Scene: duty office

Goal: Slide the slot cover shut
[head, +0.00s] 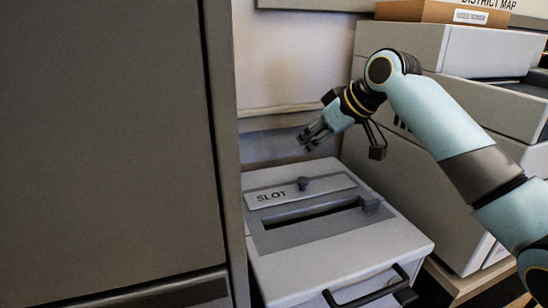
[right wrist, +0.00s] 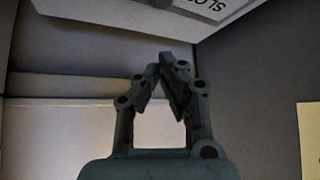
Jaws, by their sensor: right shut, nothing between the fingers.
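The light grey box (head: 340,248) has a darker top panel with a long dark slot (head: 310,212) in it, and part of the slot shows as an open gap. A flat cover plate (head: 275,195) marked SLOT lies behind the gap, with a dark knob (head: 304,184) on it. My right gripper (head: 312,137) is above and behind the box, apart from the knob. Its fingers are shut and empty, also in the right wrist view (right wrist: 165,68). There the SLOT label (right wrist: 212,6) shows at the top, upside down. My left gripper is out of view.
A tall dark cabinet (head: 110,140) stands close on the left of the box. Stacked grey boxes (head: 470,100) stand on the right, with a brown box (head: 440,11) on top. A black handle (head: 370,295) sticks out at the box's front.

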